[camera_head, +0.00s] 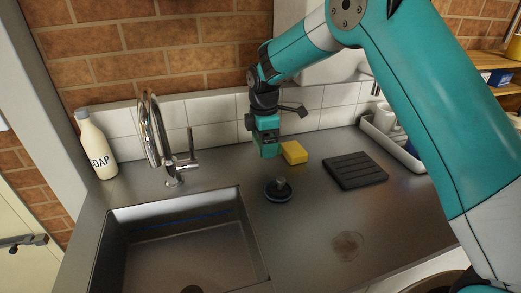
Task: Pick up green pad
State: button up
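A dull green block-like piece (270,149) shows right at the gripper's lower end and looks like the green pad. It is too small to tell whether it is held between the fingers or stands just behind them. The fingers cannot be made out clearly, so their opening does not show.
A sink (185,240) with a tall tap (160,140) is at left, near a soap bottle (96,145). A dark round plug (279,190), a black ribbed mat (354,171) and a brown stain (347,245) are on the counter (310,220). A dish tray (392,148) stands at right.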

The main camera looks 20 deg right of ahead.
jog(key=s+b, duration=0.3)
jog(key=s, duration=1.4)
jog(key=shift+s, duration=0.1)
